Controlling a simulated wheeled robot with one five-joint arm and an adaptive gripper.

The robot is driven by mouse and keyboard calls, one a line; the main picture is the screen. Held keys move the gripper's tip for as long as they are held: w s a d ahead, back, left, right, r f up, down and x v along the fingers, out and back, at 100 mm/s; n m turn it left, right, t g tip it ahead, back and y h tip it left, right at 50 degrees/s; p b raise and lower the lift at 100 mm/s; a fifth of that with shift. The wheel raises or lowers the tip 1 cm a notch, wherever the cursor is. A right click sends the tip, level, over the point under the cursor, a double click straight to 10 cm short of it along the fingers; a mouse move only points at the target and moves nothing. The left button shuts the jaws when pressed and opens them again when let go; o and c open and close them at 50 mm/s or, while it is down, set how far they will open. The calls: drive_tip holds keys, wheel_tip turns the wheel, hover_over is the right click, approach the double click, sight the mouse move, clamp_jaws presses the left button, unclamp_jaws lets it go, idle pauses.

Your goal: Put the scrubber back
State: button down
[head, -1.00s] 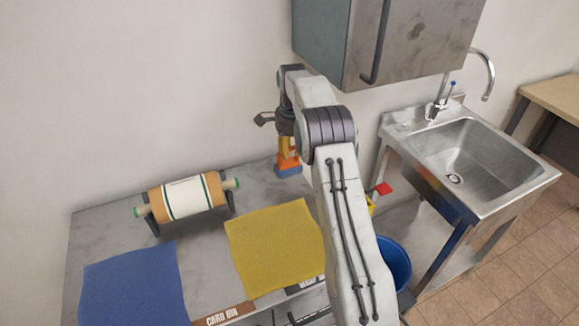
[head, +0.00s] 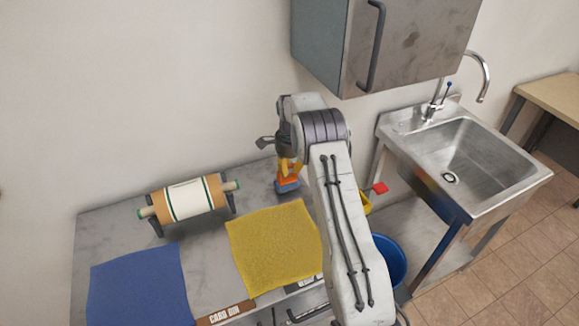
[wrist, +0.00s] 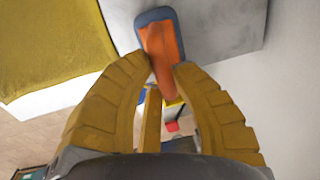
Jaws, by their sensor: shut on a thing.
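The scrubber (head: 288,184) has an orange body and a blue-grey base. It is upright at the back right of the grey counter (head: 262,190), in front of the wall. I cannot tell whether its base touches the counter. My gripper (head: 287,165) is above it, with its yellow fingers shut on its orange part. In the wrist view the scrubber (wrist: 160,40) shows between the tips of my gripper (wrist: 164,70). My arm hides part of the counter to the right of the scrubber.
A yellow cloth (head: 272,248) and a blue cloth (head: 140,288) lie on the counter. A roll on a stand (head: 188,198) is at the back left. A cabinet (head: 385,45) hangs above right. A sink (head: 455,160) and blue bucket (head: 392,262) are right.

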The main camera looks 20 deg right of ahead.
drive_tip(key=c, duration=1.1)
unclamp_jaws()
drive_tip(key=shift+c, duration=0.2)
drive_tip(key=shift+r, duration=0.1)
